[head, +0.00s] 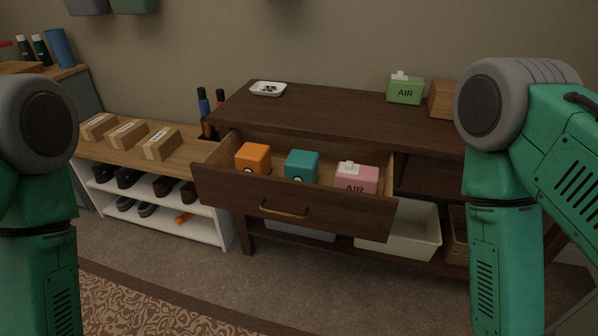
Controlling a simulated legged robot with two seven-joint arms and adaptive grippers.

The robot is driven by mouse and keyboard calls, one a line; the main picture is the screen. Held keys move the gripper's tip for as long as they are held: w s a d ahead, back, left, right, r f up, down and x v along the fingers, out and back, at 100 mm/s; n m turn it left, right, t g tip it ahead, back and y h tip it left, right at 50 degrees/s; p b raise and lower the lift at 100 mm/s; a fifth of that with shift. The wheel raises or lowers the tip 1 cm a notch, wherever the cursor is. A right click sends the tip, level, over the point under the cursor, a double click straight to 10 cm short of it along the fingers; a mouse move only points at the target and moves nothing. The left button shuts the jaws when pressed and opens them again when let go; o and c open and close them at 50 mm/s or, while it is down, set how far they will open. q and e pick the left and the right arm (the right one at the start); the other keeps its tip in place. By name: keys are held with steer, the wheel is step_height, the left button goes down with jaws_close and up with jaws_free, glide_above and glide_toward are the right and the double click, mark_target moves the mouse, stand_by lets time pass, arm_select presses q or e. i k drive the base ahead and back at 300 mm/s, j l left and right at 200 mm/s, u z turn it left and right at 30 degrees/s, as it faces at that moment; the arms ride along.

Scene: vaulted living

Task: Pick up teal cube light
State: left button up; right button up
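A teal cube (302,166) sits inside an open dark wooden drawer (286,206). A small round white mark shows low on its front face, and its lower part is hidden by the drawer front. An orange cube (253,158) stands to its left, and a pink box marked AIR (356,178) stands to its right, both apart from it. My green arms come in at the left and right edges of the head view. Neither gripper is in view.
The drawer belongs to a dark wooden console (330,112); its brass handle (283,210) faces me. A white dish (268,89) and a green AIR box (405,88) stand on top. A white shoe rack (206,222) stands left. Carpet in front is clear.

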mark_target(304, 166)
steer(key=i+j, duration=0.3)
steer(key=i+j+z, duration=0.1)
steer(key=z, duration=0.25)
steer(key=i+j+z, duration=0.1)
steer(key=j+z, duration=0.3)
steer(key=i+j+z, duration=0.1)
steer(key=z, duration=0.25)
